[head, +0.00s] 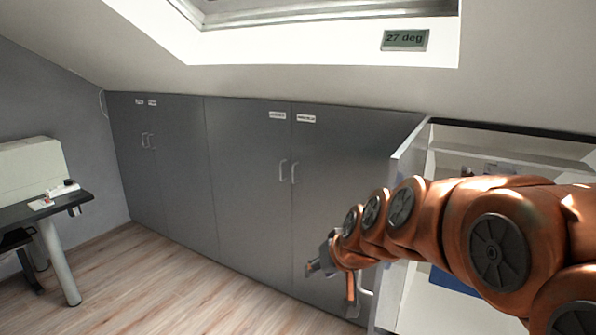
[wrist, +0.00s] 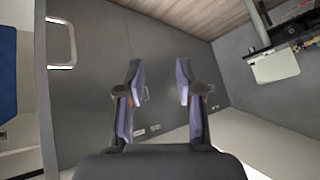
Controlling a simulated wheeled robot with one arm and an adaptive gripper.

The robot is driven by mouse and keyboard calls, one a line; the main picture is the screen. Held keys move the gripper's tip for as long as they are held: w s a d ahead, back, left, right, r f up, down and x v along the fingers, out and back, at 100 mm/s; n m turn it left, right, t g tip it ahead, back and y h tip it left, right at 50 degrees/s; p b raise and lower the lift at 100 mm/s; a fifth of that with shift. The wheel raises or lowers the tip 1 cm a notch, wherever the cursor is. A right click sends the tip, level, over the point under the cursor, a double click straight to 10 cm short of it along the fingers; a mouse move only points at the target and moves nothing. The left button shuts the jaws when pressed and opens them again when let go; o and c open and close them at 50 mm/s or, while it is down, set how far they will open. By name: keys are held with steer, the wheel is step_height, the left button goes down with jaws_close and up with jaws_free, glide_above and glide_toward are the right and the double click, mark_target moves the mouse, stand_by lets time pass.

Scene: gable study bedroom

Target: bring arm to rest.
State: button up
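My orange arm reaches in from the right in the head view, in front of an open cupboard. My gripper (head: 318,266) is at its end, left of the open cupboard door (head: 408,165). In the wrist view my gripper (wrist: 160,85) has its two fingers spread well apart, with nothing between them. The gripper is apart from the grey cupboard fronts, as far as I can tell.
Closed grey cupboards (head: 245,180) with bar handles line the wall. The open door's handle (wrist: 62,45) is close at left in the wrist view. A desk (head: 62,202) stands at far left. The wooden floor (head: 150,285) between is clear. A sloped ceiling hangs above.

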steer(key=s+d+f+g+h, duration=0.1)
steer(key=s+d+f+g, duration=0.2)
steer(key=s, duration=0.8)
steer(key=s+d+f+m+g+h, duration=0.1)
steer(key=s+d, duration=0.5)
steer(key=s, duration=0.6)
steer(key=s+d+f+m+g+h, duration=0.1)
steer(key=s+d+f+g, duration=0.3)
steer(key=s, duration=0.7)
steer(key=shift+s+d+f+g+h+p, duration=0.2)
steer(key=shift+f+g+h+p, duration=0.1)
steer(key=shift+f+h, duration=0.1)
steer(key=shift+a, duration=0.15)
